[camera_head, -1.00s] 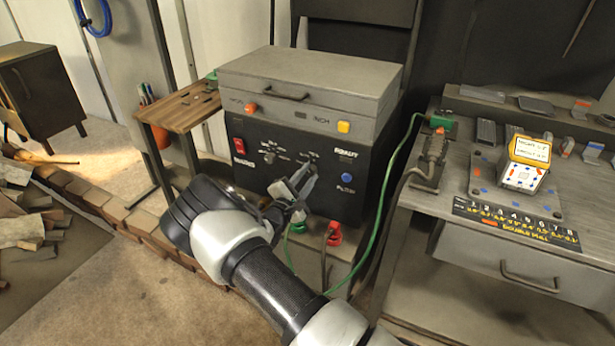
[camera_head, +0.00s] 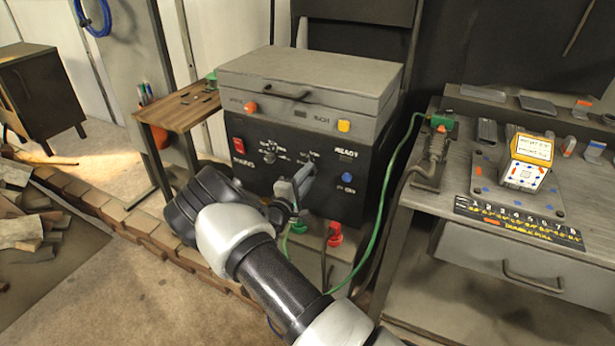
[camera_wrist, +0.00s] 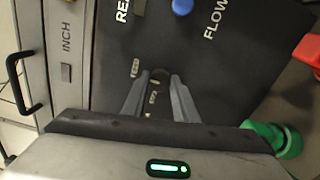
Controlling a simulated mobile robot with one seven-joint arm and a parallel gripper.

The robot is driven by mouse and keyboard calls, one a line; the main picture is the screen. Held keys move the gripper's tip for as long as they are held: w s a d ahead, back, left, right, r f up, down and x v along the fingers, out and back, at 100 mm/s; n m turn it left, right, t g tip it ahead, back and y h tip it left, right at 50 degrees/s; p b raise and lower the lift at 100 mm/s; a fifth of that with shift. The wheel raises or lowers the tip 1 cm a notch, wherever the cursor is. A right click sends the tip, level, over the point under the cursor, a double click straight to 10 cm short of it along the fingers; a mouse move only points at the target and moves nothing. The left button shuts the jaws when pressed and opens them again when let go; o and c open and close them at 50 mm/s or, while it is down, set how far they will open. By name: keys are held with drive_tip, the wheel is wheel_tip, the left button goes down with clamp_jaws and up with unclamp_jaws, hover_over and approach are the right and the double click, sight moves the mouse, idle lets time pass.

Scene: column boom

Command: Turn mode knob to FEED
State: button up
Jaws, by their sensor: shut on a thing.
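The dark machine (camera_head: 245,180) stands in the middle of the head view, its front panel facing me. My gripper (camera_head: 308,175) is at the right-centre of that panel, and its fingers reach the panel. In the wrist view my gripper (camera_wrist: 158,92) has its two fingers on either side of a small dark knob (camera_wrist: 158,76) and is shut on it. Small labels sit beside the knob, but they are too blurred to read surely. The fingers hide much of the knob, so its pointer direction cannot be told.
A red switch (camera_head: 239,146) and a blue button (camera_head: 347,177) share the panel. Green and red connectors (camera_head: 334,233) with cables hang below it. A workbench (camera_head: 410,220) stands right, a small wooden table (camera_head: 180,112) left. Bricks edge the floor at left.

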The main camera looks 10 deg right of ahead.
drive_tip(key=o, duration=1.1)
drive_tip(key=shift+c, duration=0.2)
drive_tip(key=p+v, duration=0.2)
drive_tip(key=v, duration=1.5)
drive_tip(key=shift+s, duration=0.25)
drive_tip(key=shift+a, duration=0.15)
